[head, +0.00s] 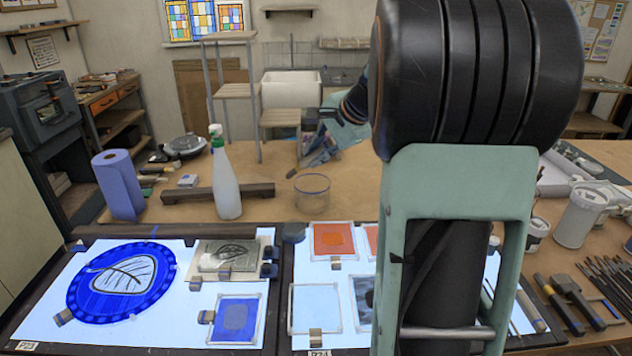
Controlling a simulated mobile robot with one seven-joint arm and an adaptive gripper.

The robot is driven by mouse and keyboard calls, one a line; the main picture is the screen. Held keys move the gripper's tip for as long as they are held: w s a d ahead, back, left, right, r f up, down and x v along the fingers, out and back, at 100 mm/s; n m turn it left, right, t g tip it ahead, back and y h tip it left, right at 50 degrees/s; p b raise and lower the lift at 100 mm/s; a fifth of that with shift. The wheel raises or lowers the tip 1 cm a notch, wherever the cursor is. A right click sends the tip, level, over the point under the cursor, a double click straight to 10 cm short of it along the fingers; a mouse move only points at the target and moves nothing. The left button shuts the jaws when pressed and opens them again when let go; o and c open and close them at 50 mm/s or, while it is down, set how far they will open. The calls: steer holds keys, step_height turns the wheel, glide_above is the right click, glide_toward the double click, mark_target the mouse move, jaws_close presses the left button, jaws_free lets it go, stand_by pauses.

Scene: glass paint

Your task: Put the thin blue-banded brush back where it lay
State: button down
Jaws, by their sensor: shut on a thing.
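My gripper (318,150) is above the far part of the wooden bench, close behind and above a clear glass jar (312,192). It points down and to the left and is shut on a thin thing, which I take for the thin blue-banded brush. The brush is too small and too covered by the fingers to make out its band. A row of brushes (608,275) lies on the bench at the right edge. Where the thin brush lay cannot be told from this view.
My arm hides much of the right middle. A white spray bottle (226,180), a blue paper roll (119,185) and a dark wooden bar (180,195) stand left of the jar. Lit panels with glass pieces (235,320) fill the front. A white pot (580,218) stands right.

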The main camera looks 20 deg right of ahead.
steer(key=shift+r+m+y+p, duration=0.1)
steer(key=shift+m+y+p, duration=0.45)
steer(key=shift+m, duration=0.55)
steer(key=shift+s+r+m+y+p, duration=0.1)
steer(key=shift+r+m+y+p, duration=0.05)
steer(key=shift+m+y+p, duration=0.75)
steer(key=shift+d+f+m, duration=0.1)
steer(key=shift+f+m, duration=0.15)
steer(key=shift+m, duration=0.65)
steer(key=m+t+y, duration=0.1)
steer(key=m+y, duration=0.1)
steer(key=m, duration=0.1)
steer(key=shift+m, duration=0.4)
steer(key=m+t+y, duration=0.1)
steer(key=m, duration=0.2)
steer(key=shift+m+t, duration=0.4)
steer(key=shift+m, duration=0.1)
